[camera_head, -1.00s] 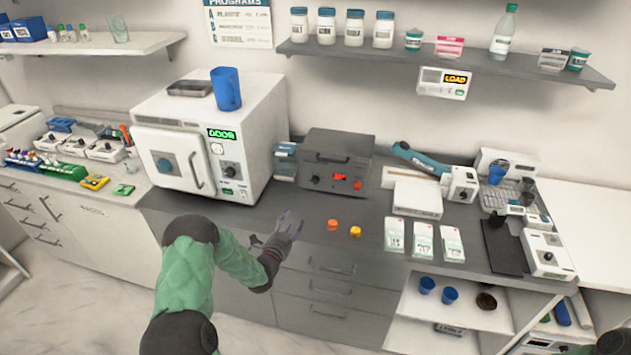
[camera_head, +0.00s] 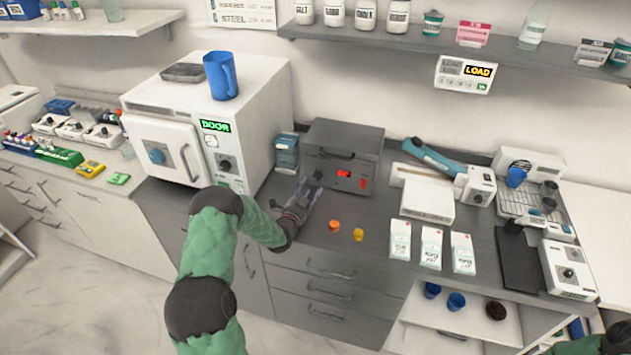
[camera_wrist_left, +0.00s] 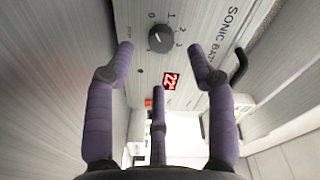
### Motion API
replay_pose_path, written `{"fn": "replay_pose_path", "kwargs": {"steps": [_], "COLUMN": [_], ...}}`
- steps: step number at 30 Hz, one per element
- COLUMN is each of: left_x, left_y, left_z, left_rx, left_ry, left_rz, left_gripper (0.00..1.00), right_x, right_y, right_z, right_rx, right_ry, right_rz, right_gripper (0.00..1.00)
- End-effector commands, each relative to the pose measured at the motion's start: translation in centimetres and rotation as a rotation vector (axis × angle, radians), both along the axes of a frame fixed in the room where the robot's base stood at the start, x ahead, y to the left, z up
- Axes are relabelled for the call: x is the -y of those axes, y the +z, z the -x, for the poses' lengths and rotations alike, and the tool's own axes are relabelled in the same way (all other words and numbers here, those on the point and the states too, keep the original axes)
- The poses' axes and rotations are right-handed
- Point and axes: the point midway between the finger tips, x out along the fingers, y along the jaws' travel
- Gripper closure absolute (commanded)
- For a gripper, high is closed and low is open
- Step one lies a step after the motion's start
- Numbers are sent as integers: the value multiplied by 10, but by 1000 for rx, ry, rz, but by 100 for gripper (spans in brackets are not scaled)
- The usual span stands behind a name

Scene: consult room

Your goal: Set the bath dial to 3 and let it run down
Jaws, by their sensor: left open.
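The sonic bath (camera_head: 352,148) is a dark grey box on the counter, with red lights on its front. In the left wrist view its panel (camera_wrist_left: 75,60) shows a round black dial (camera_wrist_left: 160,39) with the figures 0, 1, 2 and 3 around it. I cannot tell surely which figure its pointer marks. My left gripper (camera_head: 312,188) is open and empty in front of the bath's left side. In the wrist view its spread fingers (camera_wrist_left: 161,51) flank the dial, apart from it. My right gripper is out of view.
A white oven (camera_head: 195,120) with a blue mug (camera_head: 221,76) on top stands left of the bath. A balance-like white box (camera_head: 428,200) stands right.

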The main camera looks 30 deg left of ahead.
Motion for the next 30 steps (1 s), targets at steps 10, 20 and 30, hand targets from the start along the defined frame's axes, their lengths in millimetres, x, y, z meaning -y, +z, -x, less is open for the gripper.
{"fn": "replay_pose_path", "kwargs": {"steps": [10,20,30], "left_x": [-7,-8,-8], "left_y": [-1,0,0], "left_z": [-49,-57,-57], "left_rx": [1,0,-1], "left_ry": [0,0,1], "left_rz": [0,0,0], "left_gripper": [44,44,100], "right_x": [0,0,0], "right_y": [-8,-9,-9], "right_z": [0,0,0], "right_rx": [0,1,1], "right_ry": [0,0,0], "right_rz": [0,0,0], "right_gripper": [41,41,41]}}
